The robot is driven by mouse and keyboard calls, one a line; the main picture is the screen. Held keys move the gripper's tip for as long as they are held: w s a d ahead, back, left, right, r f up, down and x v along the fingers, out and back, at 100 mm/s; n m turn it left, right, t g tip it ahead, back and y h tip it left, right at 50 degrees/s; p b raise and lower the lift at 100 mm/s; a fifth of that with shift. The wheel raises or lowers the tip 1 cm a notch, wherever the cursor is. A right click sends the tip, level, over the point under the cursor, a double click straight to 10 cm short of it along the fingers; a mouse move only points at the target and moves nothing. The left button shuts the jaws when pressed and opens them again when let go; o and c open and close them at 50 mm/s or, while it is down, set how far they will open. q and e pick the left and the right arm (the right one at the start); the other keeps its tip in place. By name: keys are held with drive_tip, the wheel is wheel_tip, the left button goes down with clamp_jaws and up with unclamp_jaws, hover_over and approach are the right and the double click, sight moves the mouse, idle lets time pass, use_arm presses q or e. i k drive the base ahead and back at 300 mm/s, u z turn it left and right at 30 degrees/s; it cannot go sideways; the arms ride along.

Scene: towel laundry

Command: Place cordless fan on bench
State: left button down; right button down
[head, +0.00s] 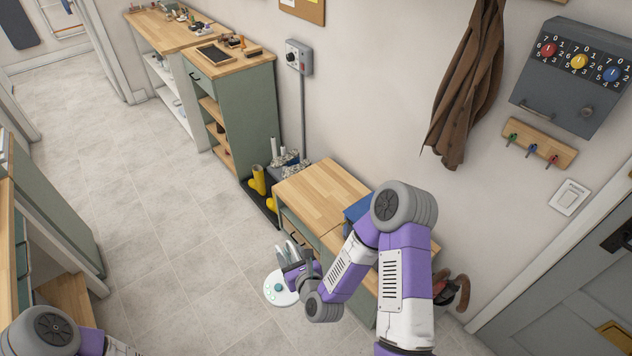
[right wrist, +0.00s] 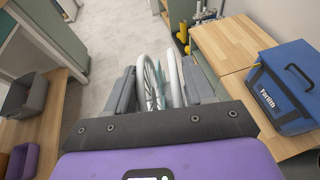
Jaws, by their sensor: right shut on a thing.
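The cordless fan (head: 280,287) has a white round base with teal details. My right gripper (head: 294,262) is shut on it and holds it over the floor, left of the bench's front side. In the right wrist view, pale rings and a teal part of the fan (right wrist: 155,85) show between the gripper fingers (right wrist: 160,92); the fingers hide the rest. The bench (head: 318,190) has a light wooden top and stands against the wall. Its top (right wrist: 228,42) also shows right of the gripper in the right wrist view. My left gripper is out of view.
The far part of the top is clear. Yellow boots (head: 257,181) stand beyond the bench, before a green cabinet (head: 245,105). The floor at left is open.

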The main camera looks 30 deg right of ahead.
sight(318, 186)
drive_tip(key=i, duration=3.4)
drive_tip(key=z, duration=2.15)
